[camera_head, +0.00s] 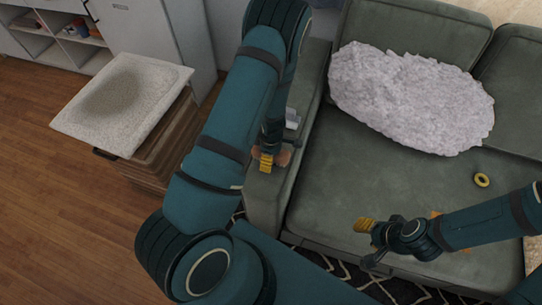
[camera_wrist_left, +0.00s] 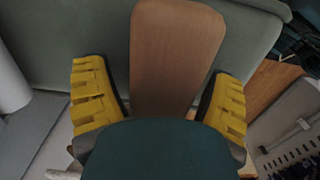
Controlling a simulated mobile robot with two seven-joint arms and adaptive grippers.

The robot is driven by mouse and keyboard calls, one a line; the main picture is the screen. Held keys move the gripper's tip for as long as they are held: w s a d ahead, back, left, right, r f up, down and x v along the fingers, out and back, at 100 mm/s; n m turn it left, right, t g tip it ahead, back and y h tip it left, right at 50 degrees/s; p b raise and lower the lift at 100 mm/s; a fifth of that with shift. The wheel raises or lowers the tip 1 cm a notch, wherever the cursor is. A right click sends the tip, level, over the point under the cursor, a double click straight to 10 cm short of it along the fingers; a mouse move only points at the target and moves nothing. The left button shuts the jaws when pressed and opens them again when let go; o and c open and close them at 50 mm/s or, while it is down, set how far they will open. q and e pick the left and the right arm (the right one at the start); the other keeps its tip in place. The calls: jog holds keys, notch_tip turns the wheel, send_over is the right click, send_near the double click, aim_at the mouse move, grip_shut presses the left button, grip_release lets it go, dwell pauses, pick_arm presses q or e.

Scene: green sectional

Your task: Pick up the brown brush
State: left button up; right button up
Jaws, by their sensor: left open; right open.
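The brown brush shows in the left wrist view as a flat, smooth wooden-brown piece (camera_wrist_left: 176,55) with a rounded end. It lies between the two yellow fingertips of my left gripper (camera_wrist_left: 160,98), with a gap at each side. In the head view my left gripper (camera_head: 267,160) is open at the sofa's left armrest, and a bit of brown (camera_head: 285,157) shows beside it. The arm hides most of that spot. The brush's bristles are not visible. My right gripper (camera_head: 385,237) is open and empty over the front of the sofa seat.
A green sofa (camera_head: 350,185) carries a fluffy white cushion (camera_head: 410,97) and a yellow ring (camera_head: 482,180). A small pale object (camera_head: 292,118) sits on the armrest. A crate with a speckled white top (camera_head: 120,100) stands at left. Wooden floor there is clear.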

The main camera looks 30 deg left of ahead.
pick_arm(q)
jog(key=shift+r, duration=0.1)
jog(key=shift+c, duration=0.3)
jog(key=c, duration=1.3)
notch_tip(320, 180, up, 10)
jog(key=p, duration=0.3)
jog(key=shift+p, duration=0.4)
jog(key=shift+o, duration=1.2)
jog(key=shift+d, duration=0.1)
